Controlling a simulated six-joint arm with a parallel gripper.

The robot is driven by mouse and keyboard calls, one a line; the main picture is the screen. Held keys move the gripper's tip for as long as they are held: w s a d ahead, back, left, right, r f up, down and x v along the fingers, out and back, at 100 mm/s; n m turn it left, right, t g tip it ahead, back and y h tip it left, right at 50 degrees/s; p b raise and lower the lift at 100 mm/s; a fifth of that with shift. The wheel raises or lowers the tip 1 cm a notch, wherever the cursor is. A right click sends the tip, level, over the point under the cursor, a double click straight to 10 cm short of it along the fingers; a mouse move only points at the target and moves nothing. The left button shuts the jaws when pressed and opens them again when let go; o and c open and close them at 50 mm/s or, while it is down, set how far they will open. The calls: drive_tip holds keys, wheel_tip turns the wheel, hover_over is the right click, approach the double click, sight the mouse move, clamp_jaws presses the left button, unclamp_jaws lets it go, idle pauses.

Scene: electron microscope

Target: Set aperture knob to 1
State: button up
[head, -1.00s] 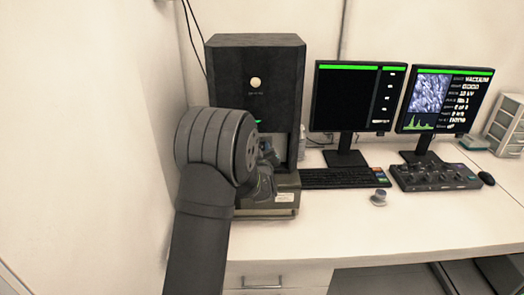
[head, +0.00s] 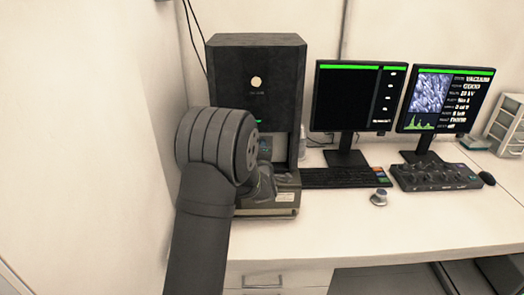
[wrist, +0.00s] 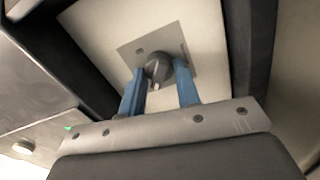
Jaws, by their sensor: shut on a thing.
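The aperture knob (wrist: 158,69) is a dark round knob on a light grey square plate (wrist: 190,60) in the wrist view. My gripper (wrist: 159,80) has its two blue fingers on either side of the knob and is shut on it. The markings on the plate are too small to read, so the knob's setting cannot be told. In the head view the knob and my fingers are hidden behind my arm, at the front of the black microscope (head: 257,80).
Two monitors (head: 352,95) stand right of the microscope. A keyboard (head: 345,178), a control panel (head: 435,177), a mouse (head: 487,178) and a small round metal piece (head: 379,197) lie on the white desk (head: 400,235). A wall rises close on the left.

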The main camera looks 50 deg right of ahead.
drive_tip(key=shift+n, duration=0.8)
drive_tip(key=o, duration=1)
drive_tip(key=shift+c, duration=0.2)
drive_tip(key=v, duration=1.7)
drive_tip(key=shift+a, duration=0.2)
drive_tip(key=shift+s+r, duration=0.1)
drive_tip(key=shift+s, duration=0.05)
